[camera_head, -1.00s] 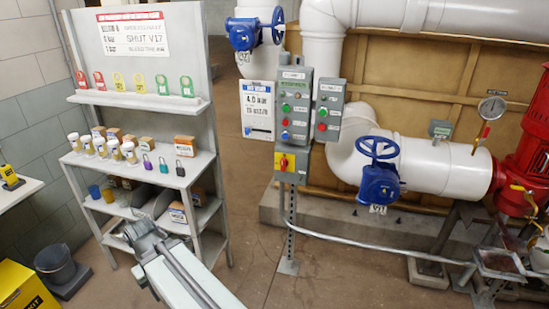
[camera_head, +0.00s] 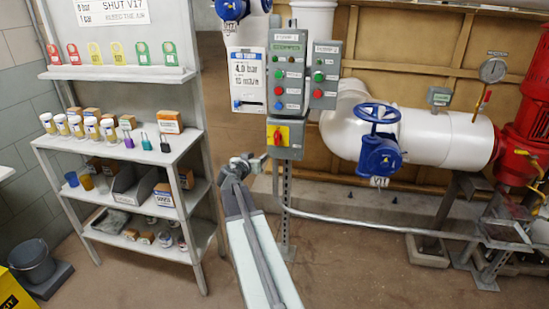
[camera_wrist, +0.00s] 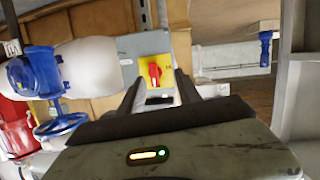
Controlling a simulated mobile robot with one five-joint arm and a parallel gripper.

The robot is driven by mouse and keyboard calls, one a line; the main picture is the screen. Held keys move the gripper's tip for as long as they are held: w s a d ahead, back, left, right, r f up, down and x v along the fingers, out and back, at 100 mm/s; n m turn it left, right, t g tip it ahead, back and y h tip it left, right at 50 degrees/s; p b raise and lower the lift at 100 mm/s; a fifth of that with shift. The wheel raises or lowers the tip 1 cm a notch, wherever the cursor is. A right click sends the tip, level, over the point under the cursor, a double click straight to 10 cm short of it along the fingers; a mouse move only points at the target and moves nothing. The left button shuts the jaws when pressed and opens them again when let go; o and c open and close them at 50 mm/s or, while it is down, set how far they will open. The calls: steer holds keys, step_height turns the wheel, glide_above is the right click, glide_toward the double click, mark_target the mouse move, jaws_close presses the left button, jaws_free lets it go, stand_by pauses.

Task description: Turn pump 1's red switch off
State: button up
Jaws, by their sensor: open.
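The red switch (camera_head: 278,136) sits on a yellow plate (camera_head: 291,135) on a small grey box low on the control post. Its handle looks roughly upright. The box hangs below the panel labelled pump 1 (camera_head: 287,77). My gripper (camera_head: 251,163) is low and left of the switch in the head view, apart from it. In the wrist view my gripper (camera_wrist: 160,87) is open and empty, with the red switch (camera_wrist: 154,71) beyond and between the fingers. The wrist view looks rolled over.
A pump 2 panel (camera_head: 325,75) stands right of pump 1's. A blue valve wheel (camera_head: 377,113) on a white pipe (camera_head: 447,137) is further right. A shelf (camera_head: 125,158) with cups and padlocks stands left. A metal rail (camera_head: 370,223) runs low at right.

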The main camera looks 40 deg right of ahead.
mark_target(276, 136)
steer(key=shift+w+d+r+t+h+b, duration=0.45)
steer(key=shift+w+d, duration=0.35)
steer(key=shift+d, duration=1.8)
steer(key=shift+w+d+r+t+h+b, duration=0.15)
steer(key=shift+w+d+t, duration=0.5)
steer(key=shift+d, duration=1.95)
steer(key=shift+w+d+r+t+h+b, duration=0.35)
steer(key=shift+w+d, duration=0.55)
steer(key=shift+d, duration=1.7)
